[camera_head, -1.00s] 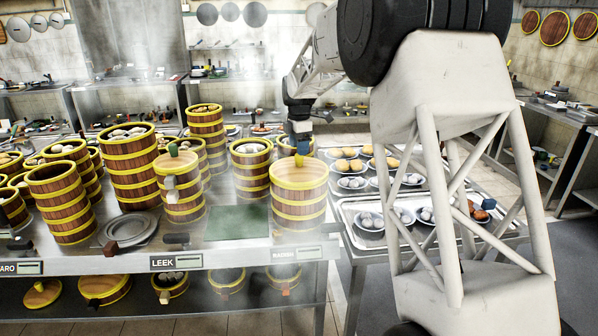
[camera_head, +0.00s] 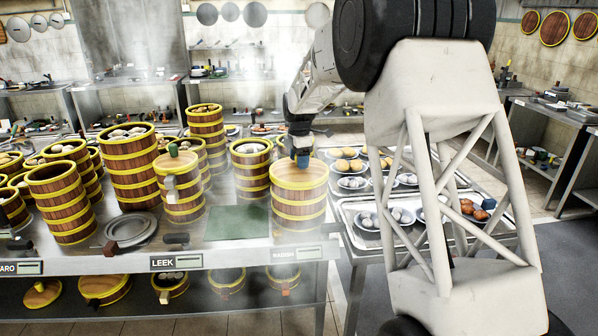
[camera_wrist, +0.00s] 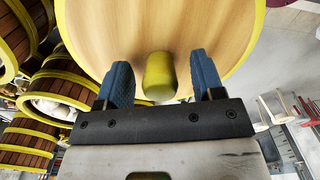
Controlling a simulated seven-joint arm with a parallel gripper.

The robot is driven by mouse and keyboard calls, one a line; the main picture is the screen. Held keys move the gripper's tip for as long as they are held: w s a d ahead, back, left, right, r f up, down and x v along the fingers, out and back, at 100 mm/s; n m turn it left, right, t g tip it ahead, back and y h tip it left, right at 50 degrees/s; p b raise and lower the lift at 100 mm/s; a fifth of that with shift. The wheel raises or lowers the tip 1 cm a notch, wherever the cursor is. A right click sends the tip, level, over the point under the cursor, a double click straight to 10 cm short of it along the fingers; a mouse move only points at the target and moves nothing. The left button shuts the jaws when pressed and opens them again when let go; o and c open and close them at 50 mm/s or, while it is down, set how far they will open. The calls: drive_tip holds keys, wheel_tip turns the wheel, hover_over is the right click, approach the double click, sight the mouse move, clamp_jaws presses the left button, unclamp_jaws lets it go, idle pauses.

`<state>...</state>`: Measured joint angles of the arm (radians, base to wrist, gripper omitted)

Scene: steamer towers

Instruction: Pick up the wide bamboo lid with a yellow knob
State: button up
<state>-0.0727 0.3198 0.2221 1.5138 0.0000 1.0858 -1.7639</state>
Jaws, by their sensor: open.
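The wide bamboo lid (camera_head: 286,176) with a yellow rim closes the top of a wide steamer tower (camera_head: 298,206) at the right end of the counter. In the wrist view the lid (camera_wrist: 120,35) fills the upper middle, and its yellow knob (camera_wrist: 158,76) stands between my two blue fingers. My gripper (camera_wrist: 158,82) is open, with a gap on each side of the knob. In the head view my gripper (camera_head: 301,158) is directly over the lid and hides the knob.
A narrower lidded tower (camera_head: 182,190) and a green mat (camera_head: 237,222) are to the left. An open steamer tower (camera_head: 251,176) stands close behind on the left. Trays with plates of buns (camera_head: 385,215) are to the right.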

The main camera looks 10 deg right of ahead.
clamp_jaws()
drive_tip(key=shift+r, duration=0.15)
idle(0.4)
drive_tip(key=shift+r, duration=1.4)
drive_tip(key=shift+s+r, duration=0.15)
drive_tip(key=shift+r, duration=0.15)
drive_tip(key=s+d+r, duration=0.1)
drive_tip(key=s, duration=1.4)
drive_tip(key=shift+s+r, duration=0.15)
drive_tip(key=shift+s, duration=0.2)
